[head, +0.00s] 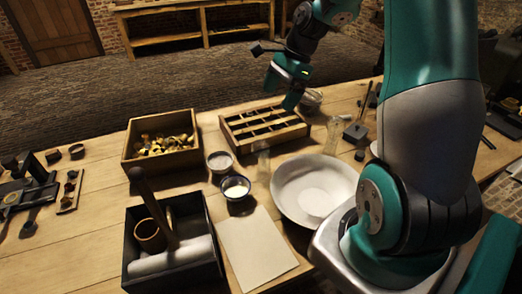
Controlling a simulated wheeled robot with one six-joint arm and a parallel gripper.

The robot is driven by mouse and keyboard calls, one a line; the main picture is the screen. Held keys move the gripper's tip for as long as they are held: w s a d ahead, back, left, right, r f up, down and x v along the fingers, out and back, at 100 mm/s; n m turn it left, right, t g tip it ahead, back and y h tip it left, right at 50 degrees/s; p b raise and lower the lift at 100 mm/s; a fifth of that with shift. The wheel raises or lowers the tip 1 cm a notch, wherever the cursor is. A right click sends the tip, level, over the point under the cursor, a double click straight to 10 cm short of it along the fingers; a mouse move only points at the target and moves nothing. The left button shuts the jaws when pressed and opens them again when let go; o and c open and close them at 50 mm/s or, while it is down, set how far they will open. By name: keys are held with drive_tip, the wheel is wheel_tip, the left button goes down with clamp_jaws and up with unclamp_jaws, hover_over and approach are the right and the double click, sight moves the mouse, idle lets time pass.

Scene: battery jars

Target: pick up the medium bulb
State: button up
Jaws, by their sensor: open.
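I cannot pick out the medium bulb with certainty. A clear glass piece (332,137) stands to the right of the divided wooden tray (236,143). Another faint clear glass piece (263,163) stands in front of the tray. Both are too small and see-through to tell their shape. My gripper (281,95) is open and points down above the back of the divided tray. It appears empty. The tray's compartments look dark, and their contents are hard to make out.
A white bowl (287,207) sits in front of my arm. Two small jars (219,163) (236,200) stand left of it. A wooden box (128,150) holds brass pieces. A pale sheet (257,250) lies flat.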

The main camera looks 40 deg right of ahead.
sight(260, 141)
drive_tip(key=x, duration=0.6)
drive_tip(key=p+x, duration=0.1)
drive_tip(key=x, duration=0.5)
drive_tip(key=shift+d, duration=0.25)
drive_tip(key=shift+p+x, duration=0.8)
drive_tip(key=shift+x, duration=1.95)
drive_tip(key=shift+s+a, duration=0.15)
drive_tip(key=shift+s, duration=0.05)
drive_tip(key=c, duration=1.1)
